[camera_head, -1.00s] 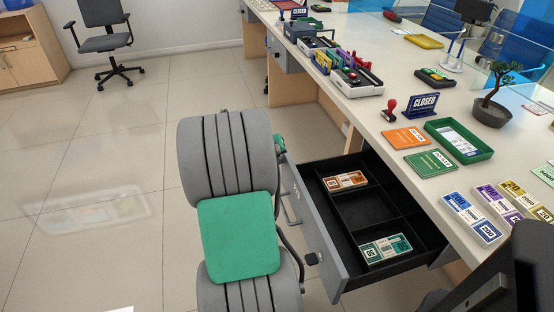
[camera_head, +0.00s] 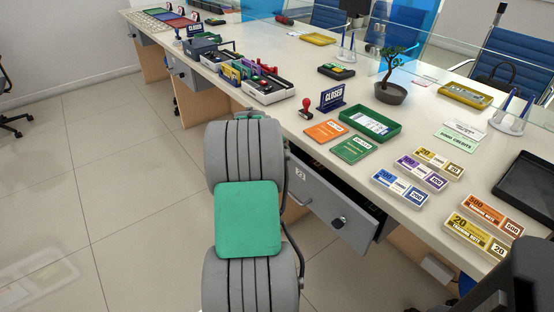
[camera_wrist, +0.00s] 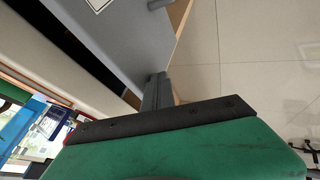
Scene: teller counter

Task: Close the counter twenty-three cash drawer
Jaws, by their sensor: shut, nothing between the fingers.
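The grey cash drawer (camera_head: 330,204), labelled 23, stands a little open under the counter (camera_head: 455,232). In the head view my arm hides the fingers.
On the counter above the drawer stand a green tray (camera_head: 370,123), a closed sign (camera_head: 332,97), a red stamp (camera_head: 306,108) and several banknote bundles. A potted bonsai (camera_head: 391,92) stands farther back.

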